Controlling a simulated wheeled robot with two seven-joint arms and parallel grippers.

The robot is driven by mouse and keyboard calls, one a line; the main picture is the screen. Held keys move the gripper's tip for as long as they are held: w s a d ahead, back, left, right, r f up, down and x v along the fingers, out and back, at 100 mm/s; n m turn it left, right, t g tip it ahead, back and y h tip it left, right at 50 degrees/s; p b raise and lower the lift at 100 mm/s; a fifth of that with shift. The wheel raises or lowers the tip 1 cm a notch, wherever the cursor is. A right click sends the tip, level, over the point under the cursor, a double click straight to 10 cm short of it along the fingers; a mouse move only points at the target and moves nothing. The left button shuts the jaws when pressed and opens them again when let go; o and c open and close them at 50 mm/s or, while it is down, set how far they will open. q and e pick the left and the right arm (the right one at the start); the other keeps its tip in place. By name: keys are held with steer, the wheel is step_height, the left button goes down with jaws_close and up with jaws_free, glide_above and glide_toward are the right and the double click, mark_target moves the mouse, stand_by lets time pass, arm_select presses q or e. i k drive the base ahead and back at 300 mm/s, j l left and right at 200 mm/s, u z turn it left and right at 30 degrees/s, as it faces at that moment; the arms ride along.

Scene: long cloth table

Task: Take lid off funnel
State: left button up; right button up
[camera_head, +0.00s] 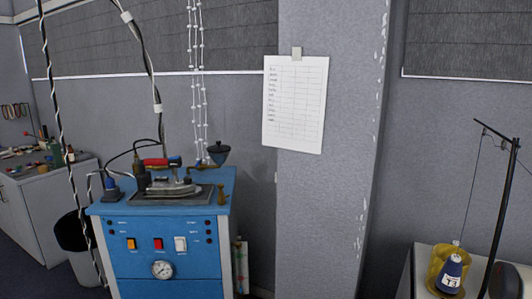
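A dark funnel (219,154) stands at the back right of the blue steam station's top. A small knob-like tip rises from its top, and a dark cover appears to sit over its mouth, though it is too small to be sure. Neither of my grippers is in view.
An iron (172,187) with a red handle rests on the blue station (165,240), left of the funnel. Hanging cables are at the left. A wall pillar (320,210) stands to the right.

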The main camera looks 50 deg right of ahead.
mark_target(218, 149)
steer(key=z, duration=1.25)
steer(key=i+j, duration=0.2)
steer(key=j, duration=0.15)
steer(key=i+j, duration=0.15)
steer(key=j, duration=0.25)
steer(key=i+j+z, duration=0.1)
steer(key=j, duration=0.25)
steer(key=i+j, duration=0.25)
steer(key=j, duration=0.15)
